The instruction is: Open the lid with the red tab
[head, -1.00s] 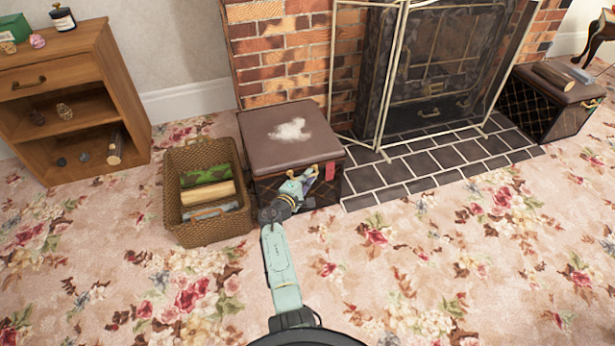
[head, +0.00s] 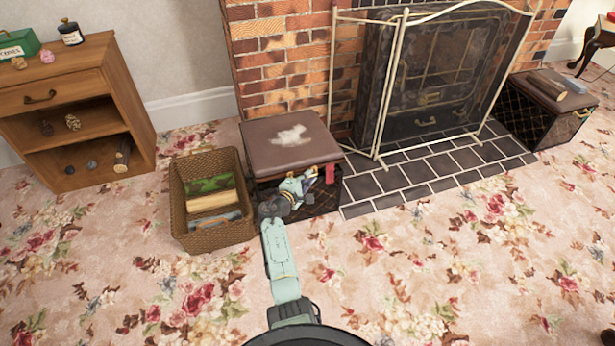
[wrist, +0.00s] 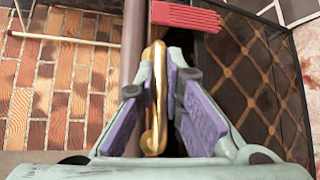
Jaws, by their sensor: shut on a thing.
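A dark box with a quilted-pattern front and a brown padded lid (head: 270,152) stands left of the fireplace. A pale patch marks the lid's top. A red tab (head: 330,174) hangs at the lid's front right; it also shows at the top of the wrist view (wrist: 186,15). My gripper (head: 305,180) is at the lid's front edge, left of the tab. In the wrist view, my gripper (wrist: 174,75) is shut on the brass handle (wrist: 154,100), its purple-padded fingers on either side. The lid looks down or nearly down; I cannot tell if a small gap is open.
A wooden cabinet (head: 95,60) is at the far left. A fire screen (head: 404,60) and dark tiled hearth (head: 400,180) lie right. A second lidded box (head: 530,112) stands far right. The front carpet is clear.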

